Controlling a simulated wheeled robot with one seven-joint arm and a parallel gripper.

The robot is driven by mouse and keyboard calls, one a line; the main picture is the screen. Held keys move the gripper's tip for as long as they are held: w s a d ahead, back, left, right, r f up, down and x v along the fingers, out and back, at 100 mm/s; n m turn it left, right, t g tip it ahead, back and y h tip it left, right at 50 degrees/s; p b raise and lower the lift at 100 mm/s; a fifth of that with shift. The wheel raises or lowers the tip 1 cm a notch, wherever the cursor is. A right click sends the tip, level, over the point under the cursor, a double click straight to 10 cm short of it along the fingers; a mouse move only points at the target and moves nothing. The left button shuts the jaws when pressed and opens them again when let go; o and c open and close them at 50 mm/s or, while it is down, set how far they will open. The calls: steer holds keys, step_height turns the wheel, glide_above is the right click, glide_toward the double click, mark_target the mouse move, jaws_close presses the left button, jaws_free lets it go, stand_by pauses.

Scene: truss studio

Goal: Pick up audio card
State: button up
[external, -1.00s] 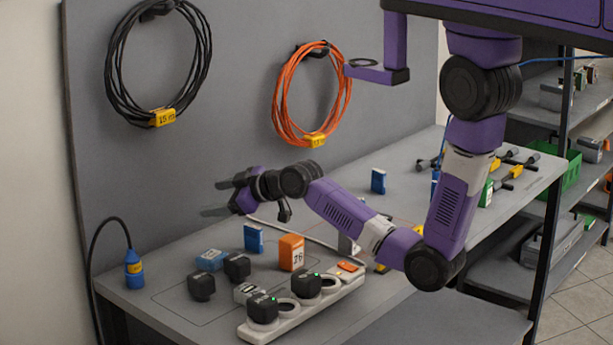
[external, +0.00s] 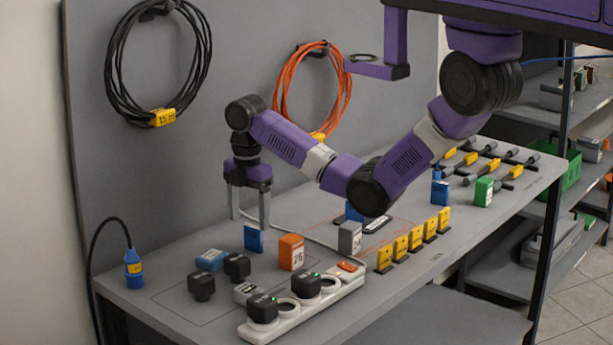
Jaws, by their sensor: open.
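No label that I can read marks an audio card, so I cannot tell which card it is. My gripper (external: 250,222) points straight down, open and empty, with its fingers spread. A small blue card (external: 254,240) stands upright on the bench just below the fingertips; the right finger overlaps its top edge in the picture. I cannot tell whether they touch. An orange card (external: 291,253) marked 26 and a grey card (external: 349,238) stand to its right. Another blue card (external: 353,212) stands farther back, partly hidden by my arm.
A white power strip (external: 300,315) with black plugs lies in front. Several yellow cards (external: 401,248) stand in a row at right. The back panel is close behind.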

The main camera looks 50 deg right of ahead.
mark_target(252, 252)
steer(key=shift+s+d+f+p, duration=0.1)
steer(key=shift+f+p, duration=0.15)
steer(key=shift+f, duration=1.5)
steer(key=shift+d+f+p, duration=0.1)
steer(key=shift+f+p, duration=0.15)
steer(key=shift+f, duration=1.45)
steer(key=c, duration=1.4)
